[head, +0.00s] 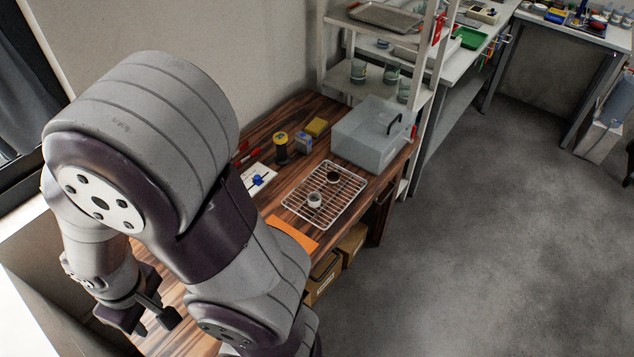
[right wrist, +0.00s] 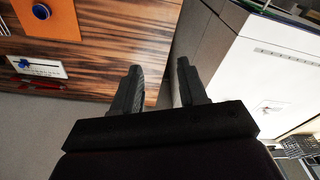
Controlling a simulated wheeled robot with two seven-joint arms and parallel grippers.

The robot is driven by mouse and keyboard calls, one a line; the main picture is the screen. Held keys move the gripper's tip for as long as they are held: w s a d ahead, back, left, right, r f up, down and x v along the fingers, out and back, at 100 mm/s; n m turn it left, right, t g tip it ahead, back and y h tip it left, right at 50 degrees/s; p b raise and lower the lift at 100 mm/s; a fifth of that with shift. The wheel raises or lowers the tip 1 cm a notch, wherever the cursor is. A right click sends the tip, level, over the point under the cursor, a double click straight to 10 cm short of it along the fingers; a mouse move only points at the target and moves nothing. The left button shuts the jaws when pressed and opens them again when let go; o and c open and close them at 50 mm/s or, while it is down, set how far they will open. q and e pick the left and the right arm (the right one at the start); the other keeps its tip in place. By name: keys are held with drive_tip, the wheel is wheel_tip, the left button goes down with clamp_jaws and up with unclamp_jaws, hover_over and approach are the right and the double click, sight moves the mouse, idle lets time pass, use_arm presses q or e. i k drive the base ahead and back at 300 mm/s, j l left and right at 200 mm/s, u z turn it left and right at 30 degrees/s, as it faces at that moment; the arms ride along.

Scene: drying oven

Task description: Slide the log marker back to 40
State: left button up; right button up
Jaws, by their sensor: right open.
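The log marker (head: 257,181) is a small blue slider on a white card (head: 265,171) that lies on the wooden table, left of the wire rack. In the right wrist view, a blue marker (right wrist: 24,63) sits on a white strip (right wrist: 48,69) with small printed marks, too small to read. My right gripper (head: 153,318) is low at the left of the head view, apart from the card. In the right wrist view my right gripper (right wrist: 160,80) is open, with nothing between its fingers. My left gripper is not in view.
A pale cabinet-like box (right wrist: 255,70) stands right of my fingers in the wrist view.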

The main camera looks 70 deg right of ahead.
sight(258, 180)
drive_tip(key=z, duration=2.05)
drive_tip(key=i+j, duration=0.05)
